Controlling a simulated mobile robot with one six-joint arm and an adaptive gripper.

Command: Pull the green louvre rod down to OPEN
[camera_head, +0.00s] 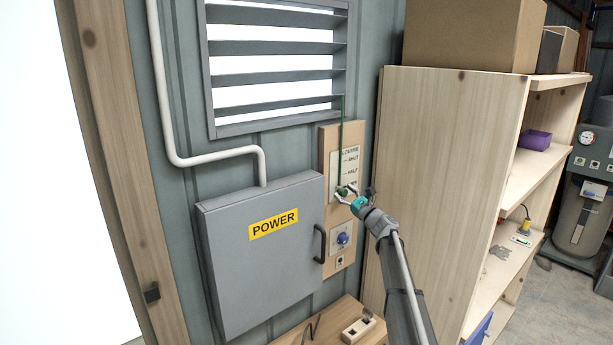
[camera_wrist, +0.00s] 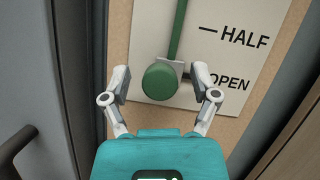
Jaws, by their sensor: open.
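The green louvre rod (camera_head: 342,130) hangs from the louvre (camera_head: 277,70) down the front of a label plate. In the wrist view the rod (camera_wrist: 179,28) ends in a round green knob (camera_wrist: 160,83) with a small grey bracket beside it. My gripper (camera_wrist: 160,80) is open, one finger on each side of the knob, with visible gaps. In the head view my gripper (camera_head: 346,192) is at the plate's lower end. The louvre slats stand apart with bright gaps.
A grey POWER box (camera_head: 262,255) with a dark handle (camera_head: 319,244) stands close left of my gripper. A wooden shelf unit (camera_head: 440,170) stands close on the right.

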